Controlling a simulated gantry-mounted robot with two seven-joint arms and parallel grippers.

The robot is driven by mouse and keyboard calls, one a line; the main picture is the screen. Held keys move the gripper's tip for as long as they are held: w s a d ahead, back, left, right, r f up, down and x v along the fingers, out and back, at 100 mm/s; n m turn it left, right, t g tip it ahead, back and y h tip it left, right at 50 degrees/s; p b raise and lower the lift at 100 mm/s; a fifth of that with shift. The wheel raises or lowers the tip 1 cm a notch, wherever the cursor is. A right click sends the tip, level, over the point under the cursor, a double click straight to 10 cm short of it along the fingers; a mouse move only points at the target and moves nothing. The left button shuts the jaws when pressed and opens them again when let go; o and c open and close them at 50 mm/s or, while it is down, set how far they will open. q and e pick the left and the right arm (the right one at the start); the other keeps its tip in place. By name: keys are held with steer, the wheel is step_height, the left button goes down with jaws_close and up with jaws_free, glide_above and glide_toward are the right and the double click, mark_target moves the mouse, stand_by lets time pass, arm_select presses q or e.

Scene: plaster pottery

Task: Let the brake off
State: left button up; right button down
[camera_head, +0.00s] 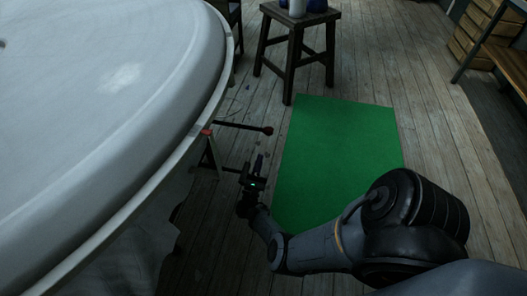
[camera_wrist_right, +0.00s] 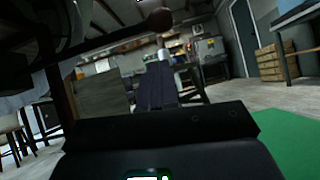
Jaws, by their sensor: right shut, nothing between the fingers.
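A dark lever (camera_head: 240,126) with a round reddish-brown knob (camera_head: 268,130) sticks out to the right from under the rim of a large pale grey round body (camera_head: 95,110). I take this lever to be the brake. My right gripper (camera_head: 258,163) is just below the lever's knob end in the head view, shut and empty, apart from the lever as far as I can tell. In the right wrist view, the lever's knob (camera_wrist_right: 160,19) shows above the closed fingers (camera_wrist_right: 158,82), with its rod running down to the left. My left gripper is not in view.
A green mat (camera_head: 335,150) lies on the plank floor right of my gripper. A dark wooden stool (camera_head: 301,18) with blue and white vessels stands beyond it. A wooden crate (camera_head: 478,38) and bench are at the upper right. A small red end (camera_head: 207,132) shows under the rim.

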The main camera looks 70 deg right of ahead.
steer(key=b+v, duration=0.1)
steer(key=v, duration=0.5)
steer(key=shift+w, duration=0.1)
steer(key=shift+d, duration=0.1)
steer(key=shift+r, duration=0.1)
